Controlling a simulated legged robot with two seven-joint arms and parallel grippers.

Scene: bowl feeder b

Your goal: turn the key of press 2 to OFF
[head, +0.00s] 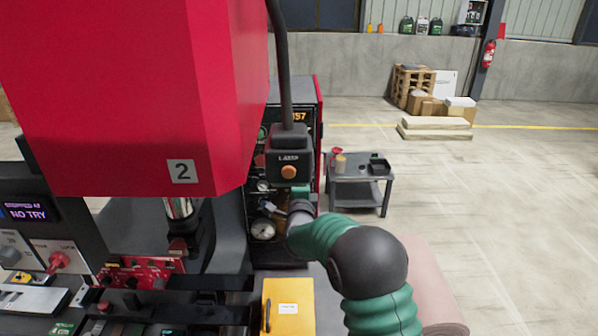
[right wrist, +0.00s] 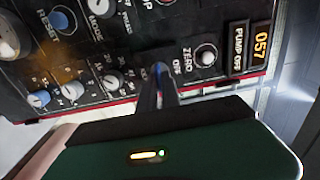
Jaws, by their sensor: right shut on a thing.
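Press 2 (head: 120,100) is the big red machine at the left of the head view, with a "2" plate on its face. Behind it stands a dark control panel (head: 262,205), which fills the upper part of the right wrist view (right wrist: 95,60). My right gripper (right wrist: 160,72) reaches this panel beside an "OFF" marking. Its narrow fingers are shut on the key, which they hide almost wholly; I cannot read its angle. My left gripper is not in view.
The button box (head: 289,158) hangs on a cable close to my right wrist. Knobs (right wrist: 72,91) and a ZERO knob (right wrist: 205,55) flank the fingers. A display (right wrist: 261,47) reads 057. A yellow box (head: 287,306) and a grey cart (head: 357,182) stand nearby.

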